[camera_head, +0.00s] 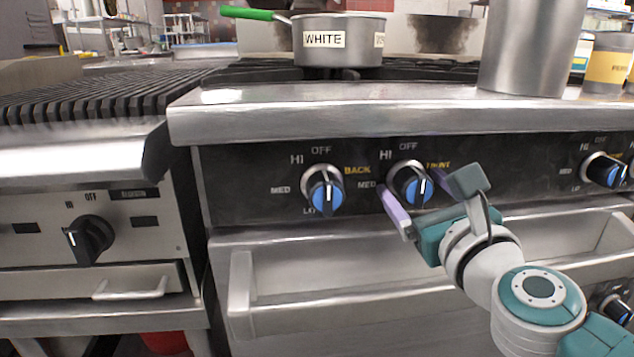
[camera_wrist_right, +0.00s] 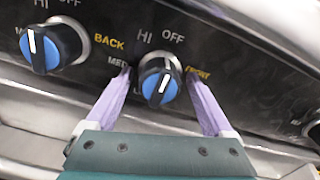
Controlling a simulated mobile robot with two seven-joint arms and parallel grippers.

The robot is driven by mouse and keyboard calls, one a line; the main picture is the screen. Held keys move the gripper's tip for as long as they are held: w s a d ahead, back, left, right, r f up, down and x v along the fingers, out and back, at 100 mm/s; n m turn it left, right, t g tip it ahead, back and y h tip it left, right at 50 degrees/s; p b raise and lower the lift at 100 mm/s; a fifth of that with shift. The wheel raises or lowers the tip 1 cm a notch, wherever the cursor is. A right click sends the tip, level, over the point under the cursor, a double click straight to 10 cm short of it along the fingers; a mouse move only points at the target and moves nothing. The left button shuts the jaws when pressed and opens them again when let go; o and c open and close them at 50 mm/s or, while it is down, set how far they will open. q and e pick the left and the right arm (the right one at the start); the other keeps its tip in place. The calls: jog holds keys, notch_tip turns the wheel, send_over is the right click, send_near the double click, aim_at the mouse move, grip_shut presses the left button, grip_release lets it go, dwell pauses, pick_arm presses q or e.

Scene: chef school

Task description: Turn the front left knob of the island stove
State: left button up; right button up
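The knob labelled FRONT (camera_head: 411,182) is black with a blue face and a white line, on the dark stove panel. It also shows in the right wrist view (camera_wrist_right: 158,84). My right gripper (camera_head: 419,184) is open, its lilac fingers on either side of this knob. In the right wrist view the gripper (camera_wrist_right: 160,80) has its fingertips left and right of the knob, with visible gaps. Whether they touch it cannot be told. The knob labelled BACK (camera_head: 323,189) is to its left, also in the wrist view (camera_wrist_right: 54,46). My left gripper is not in view.
The stove's metal front edge (camera_head: 400,119) overhangs the panel. A tray or drawer front (camera_head: 330,290) sits below. A pot labelled WHITE (camera_head: 340,57) and a tall metal pot (camera_head: 531,45) stand above. More knobs (camera_head: 604,169) are at right; a grill knob (camera_head: 89,240) is at left.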

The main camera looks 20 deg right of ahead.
jog(key=c, duration=1.3)
